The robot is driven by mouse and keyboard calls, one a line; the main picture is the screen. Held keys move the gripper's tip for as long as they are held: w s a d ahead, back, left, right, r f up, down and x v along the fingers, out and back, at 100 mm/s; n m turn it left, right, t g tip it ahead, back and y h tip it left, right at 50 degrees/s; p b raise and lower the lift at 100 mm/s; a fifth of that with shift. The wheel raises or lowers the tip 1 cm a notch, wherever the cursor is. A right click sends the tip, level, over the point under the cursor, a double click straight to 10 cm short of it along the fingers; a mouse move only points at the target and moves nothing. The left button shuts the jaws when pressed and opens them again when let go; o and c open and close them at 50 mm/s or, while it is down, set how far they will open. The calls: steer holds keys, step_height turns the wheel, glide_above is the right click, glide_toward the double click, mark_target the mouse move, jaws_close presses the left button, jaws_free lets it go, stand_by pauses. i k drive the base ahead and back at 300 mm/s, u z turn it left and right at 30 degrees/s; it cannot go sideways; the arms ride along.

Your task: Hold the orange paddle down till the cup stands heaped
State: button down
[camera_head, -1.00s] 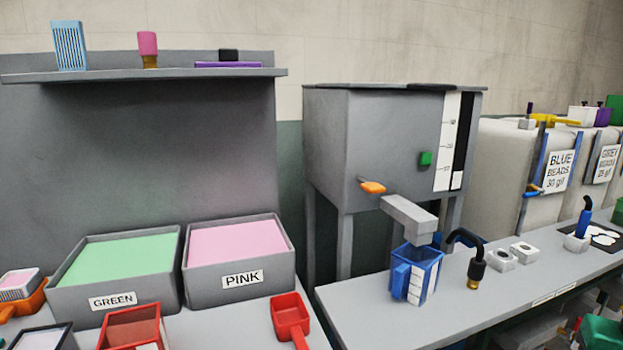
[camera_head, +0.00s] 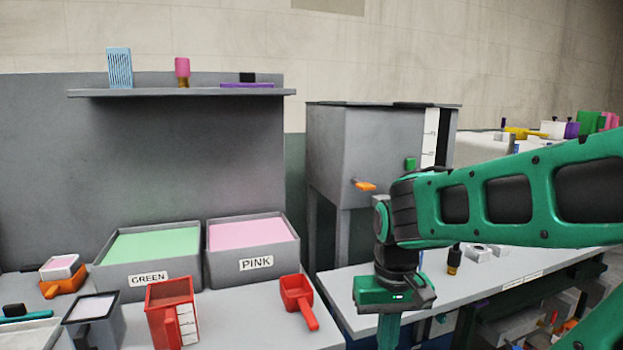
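The orange paddle (camera_head: 364,185) sticks out from the front of the grey hopper (camera_head: 355,145), just left of my arm. My gripper (camera_head: 388,332) points down in front of the bench, below the paddle and apart from it. Its fingers run to the bottom edge of the picture, so I cannot tell whether it is open or shut. The spout and the blue cup under it are hidden behind my arm, so the cup's fill does not show. The green block (camera_head: 410,164) on the hopper is partly visible.
A red jug (camera_head: 172,315) and a red scoop (camera_head: 298,295) stand on the left bench before the GREEN bin (camera_head: 148,283) and PINK bin (camera_head: 254,265). A black brass-tipped tool (camera_head: 454,262) is on the right bench. A shelf (camera_head: 180,92) hangs above the bins.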

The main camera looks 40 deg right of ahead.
mark_target(365, 186)
steer(key=u, duration=1.1)
steer(key=k, duration=1.35)
steer(key=z, duration=1.15)
steer(key=i, duration=1.4)
steer(key=u, duration=0.05)
